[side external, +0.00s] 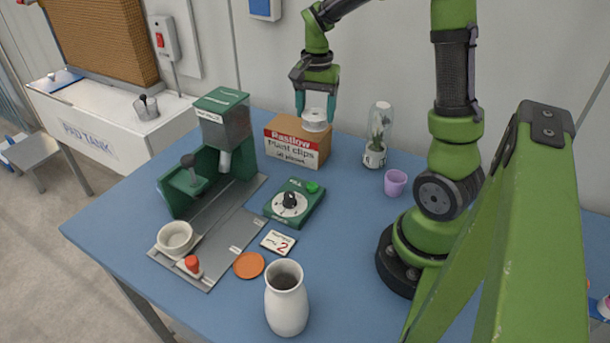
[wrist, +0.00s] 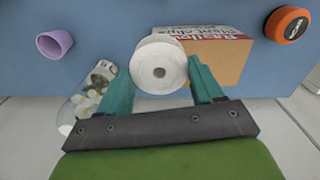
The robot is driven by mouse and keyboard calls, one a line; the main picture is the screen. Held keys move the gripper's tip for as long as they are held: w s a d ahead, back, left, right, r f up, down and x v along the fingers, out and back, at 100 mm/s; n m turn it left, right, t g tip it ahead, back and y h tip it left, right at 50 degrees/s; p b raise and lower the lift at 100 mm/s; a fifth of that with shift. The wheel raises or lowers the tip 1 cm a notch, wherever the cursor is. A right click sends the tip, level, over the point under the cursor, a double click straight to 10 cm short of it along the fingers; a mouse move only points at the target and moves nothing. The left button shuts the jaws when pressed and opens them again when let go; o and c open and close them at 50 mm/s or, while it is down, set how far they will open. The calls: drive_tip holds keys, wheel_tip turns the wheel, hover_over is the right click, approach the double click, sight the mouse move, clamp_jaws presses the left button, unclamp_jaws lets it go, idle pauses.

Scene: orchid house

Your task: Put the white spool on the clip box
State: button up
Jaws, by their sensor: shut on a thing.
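The white spool (side external: 315,120) is between the teal fingers of my gripper (side external: 315,108), which is shut on it. In the wrist view the spool (wrist: 160,66) shows its round face and centre hole, with the fingers of my gripper (wrist: 160,88) on either side. The clip box (side external: 292,148) is a brown carton with a red and white label, standing at the back of the blue table. The spool is at the box's upper right end; whether it touches the top is unclear. In the wrist view the box (wrist: 215,60) lies behind and right of the spool.
A glass dome with a plant (side external: 377,135) and a purple cup (side external: 395,182) stand right of the box. A green timer-like device (side external: 294,203) is in front, and a green dispenser (side external: 215,150) is left. A white vase (side external: 286,300) stands at the front.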

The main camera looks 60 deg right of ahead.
drive_tip(key=w+d, duration=0.1)
drive_tip(key=w, duration=0.1)
drive_tip(key=w+d, duration=0.1)
drive_tip(key=w, duration=0.1)
drive_tip(key=w+d, duration=0.1)
drive_tip(key=w, duration=0.1)
drive_tip(key=shift+w+d+f, duration=0.25)
drive_tip(key=shift+w+f, duration=0.1)
drive_tip(key=shift+f, duration=1.75)
drive_tip(key=shift+f, duration=0.15)
drive_tip(key=o, duration=1)
drive_tip(key=shift+o, duration=0.2)
